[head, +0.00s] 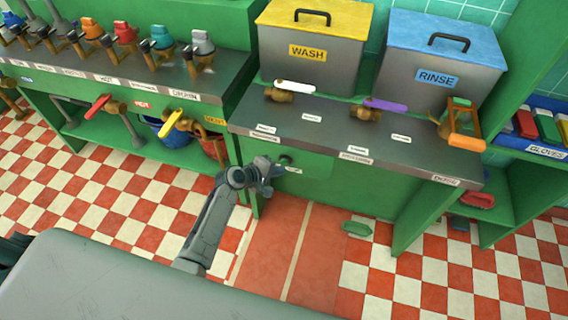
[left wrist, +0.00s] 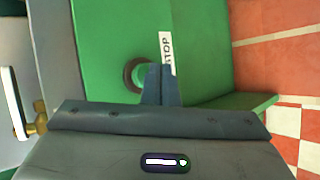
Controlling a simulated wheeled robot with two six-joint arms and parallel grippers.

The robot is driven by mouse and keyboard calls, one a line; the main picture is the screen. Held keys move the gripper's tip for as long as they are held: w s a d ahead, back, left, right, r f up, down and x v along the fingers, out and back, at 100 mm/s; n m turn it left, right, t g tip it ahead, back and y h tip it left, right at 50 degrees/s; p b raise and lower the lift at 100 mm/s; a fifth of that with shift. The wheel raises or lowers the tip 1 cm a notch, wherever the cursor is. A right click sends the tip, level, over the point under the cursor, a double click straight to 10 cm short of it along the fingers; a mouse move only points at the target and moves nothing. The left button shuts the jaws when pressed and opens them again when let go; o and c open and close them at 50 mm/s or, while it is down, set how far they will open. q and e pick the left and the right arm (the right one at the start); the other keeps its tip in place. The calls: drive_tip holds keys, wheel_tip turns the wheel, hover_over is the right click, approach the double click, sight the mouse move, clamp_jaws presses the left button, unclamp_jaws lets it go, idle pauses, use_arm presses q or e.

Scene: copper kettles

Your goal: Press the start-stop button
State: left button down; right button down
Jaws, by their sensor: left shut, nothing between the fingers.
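The start-stop button (head: 286,159) is a small dark round piece on the green front panel below the counter. In the left wrist view it shows as a dark ring (left wrist: 129,76) around a green middle, partly covered by my fingers. A white label (left wrist: 166,48) beside it reads "STOP"; the rest is hidden. My left gripper (head: 272,172) is shut and empty, its tips close in front of the panel. In the left wrist view its fingertips (left wrist: 159,69) overlap the ring's right edge and the label's end; I cannot tell whether they touch. My right gripper is out of view.
Above is a metal counter (head: 325,133) with white and purple lever taps and wash (head: 318,78) and rinse (head: 440,88) tanks. A yellow-handled tap (head: 170,122) sticks out at the left. A green object (head: 356,229) lies on the floor; the tiled floor in front is mostly clear.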

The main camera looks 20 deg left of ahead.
use_arm(q)
drive_tip(key=shift+w, duration=0.5)
idle(0.7)
drive_tip(key=shift+s+p, duration=0.45)
drive_tip(key=shift+s, duration=0.5)
drive_tip(key=s+p, duration=0.2)
drive_tip(key=s, duration=0.4)
drive_tip(key=shift+a+p, duration=0.15)
drive_tip(key=shift+p, duration=0.2)
